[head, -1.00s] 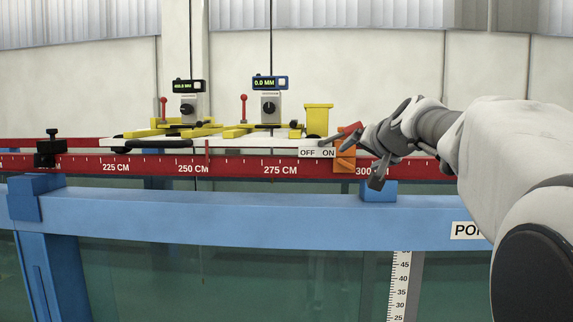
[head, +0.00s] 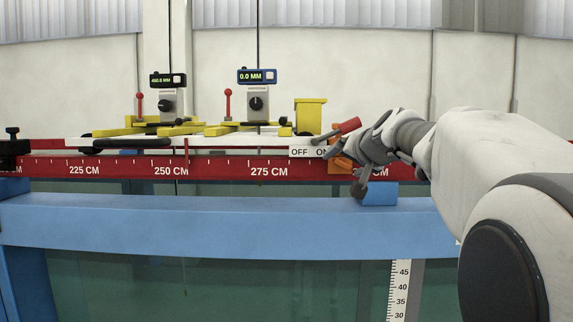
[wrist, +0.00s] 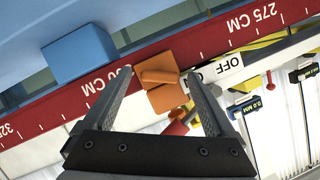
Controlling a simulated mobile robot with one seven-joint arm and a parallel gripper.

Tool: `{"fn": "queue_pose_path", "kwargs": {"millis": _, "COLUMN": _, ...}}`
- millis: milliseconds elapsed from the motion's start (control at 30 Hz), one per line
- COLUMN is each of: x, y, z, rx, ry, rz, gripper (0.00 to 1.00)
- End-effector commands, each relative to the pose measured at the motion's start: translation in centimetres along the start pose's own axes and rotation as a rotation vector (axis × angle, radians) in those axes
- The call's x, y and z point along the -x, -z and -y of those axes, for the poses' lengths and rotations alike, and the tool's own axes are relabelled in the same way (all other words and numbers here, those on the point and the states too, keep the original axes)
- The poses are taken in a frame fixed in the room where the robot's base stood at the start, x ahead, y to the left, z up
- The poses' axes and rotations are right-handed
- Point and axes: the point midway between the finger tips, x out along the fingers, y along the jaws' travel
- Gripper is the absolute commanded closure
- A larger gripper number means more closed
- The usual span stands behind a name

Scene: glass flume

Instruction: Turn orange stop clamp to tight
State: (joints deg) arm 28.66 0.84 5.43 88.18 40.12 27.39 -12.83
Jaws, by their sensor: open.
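The orange stop clamp (wrist: 165,97) sits on the red scale rail near the 300 cm mark, with its small orange lever (wrist: 159,76) on top. In the head view the clamp (head: 337,157) is mostly hidden behind my gripper (head: 345,172). My gripper is open, and in the wrist view its two fingers (wrist: 158,85) stand on either side of the clamp. The clamp lies between the fingertips in that view; I cannot tell whether either finger touches it.
An OFF/ON label (head: 303,152) and a red-handled lever (head: 345,126) are close beside the clamp. A blue block (head: 380,193) sits on the blue beam (head: 220,225) below the red rail (head: 220,170). Yellow carriages with gauges (head: 257,103) stand to the left.

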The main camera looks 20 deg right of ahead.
Motion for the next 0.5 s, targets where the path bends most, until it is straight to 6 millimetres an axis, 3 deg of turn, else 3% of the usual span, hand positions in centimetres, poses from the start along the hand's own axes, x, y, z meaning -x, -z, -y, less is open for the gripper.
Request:
{"fn": "queue_pose_path", "kwargs": {"millis": 433, "x": -0.11, "y": -0.13, "z": -0.14, "rx": 0.000, "ry": 0.000, "rz": 0.000, "gripper": 0.10}}
{"fn": "queue_pose_path", "kwargs": {"millis": 500, "x": -0.11, "y": -0.13, "z": -0.14, "rx": 0.000, "ry": 0.000, "rz": 0.000, "gripper": 0.21}}
